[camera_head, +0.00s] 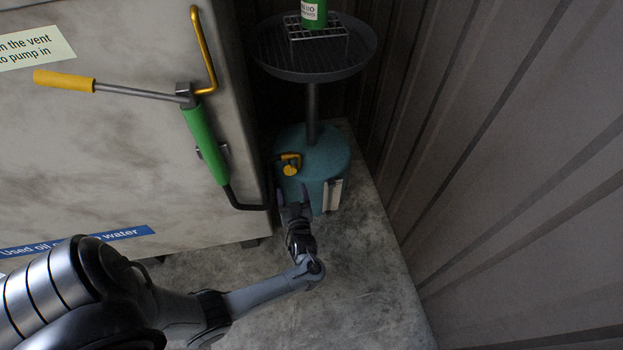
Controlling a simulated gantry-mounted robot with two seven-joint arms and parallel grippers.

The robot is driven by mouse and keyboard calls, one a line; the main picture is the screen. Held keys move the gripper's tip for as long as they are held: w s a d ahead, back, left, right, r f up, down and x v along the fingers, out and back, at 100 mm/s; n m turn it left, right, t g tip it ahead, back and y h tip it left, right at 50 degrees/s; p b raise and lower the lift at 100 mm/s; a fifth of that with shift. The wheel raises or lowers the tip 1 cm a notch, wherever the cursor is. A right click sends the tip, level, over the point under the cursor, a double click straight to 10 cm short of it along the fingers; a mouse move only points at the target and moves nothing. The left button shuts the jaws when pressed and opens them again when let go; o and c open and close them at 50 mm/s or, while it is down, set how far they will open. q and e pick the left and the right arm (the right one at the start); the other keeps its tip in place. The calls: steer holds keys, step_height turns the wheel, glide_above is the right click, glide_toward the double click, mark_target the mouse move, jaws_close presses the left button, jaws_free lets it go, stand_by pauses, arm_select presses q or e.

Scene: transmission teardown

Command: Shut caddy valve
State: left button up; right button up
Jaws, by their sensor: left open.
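The caddy is a teal drum (318,160) on the floor in the corner, with a post up to a dark round drain pan (270,55). A small yellow valve (290,168) sits on the drum's left upper side, with a yellow bent piece above it. My left gripper (292,195) is open, just below the valve at the drum's front left. I cannot tell whether its fingers touch the valve. The valve's exact handle angle is too small to read. My right gripper is not in view.
A large grey tank stands left, carrying a green hand pump (204,145) with a yellow-gripped lever (65,81). A black hose (248,206) runs from the pump low near the caddy. A green bottle (314,12) stands on the pan's rack. A corrugated wall closes the right; floor (365,270) in front is clear.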

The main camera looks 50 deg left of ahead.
mark_target(291, 171)
arm_select(q)
steer(key=b+x, duration=0.1)
steer(key=x, duration=0.2)
steer(key=b+x, duration=0.2)
steer(key=x, duration=0.1)
steer(key=w+f+b+x, duration=0.1)
steer(key=b+x, duration=0.1)
steer(key=x, duration=0.1)
steer(key=shift+w+a, duration=0.1)
steer(key=shift+w, duration=0.05)
steer(key=shift+w+a+r, duration=0.1)
steer(key=shift+w+a, duration=0.15)
steer(key=shift+a, duration=0.25)
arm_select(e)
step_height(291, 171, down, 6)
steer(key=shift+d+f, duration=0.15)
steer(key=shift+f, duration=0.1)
arm_select(q)
steer(key=shift+c, duration=0.2)
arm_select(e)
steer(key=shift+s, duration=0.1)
arm_select(q)
steer(key=c, duration=1)
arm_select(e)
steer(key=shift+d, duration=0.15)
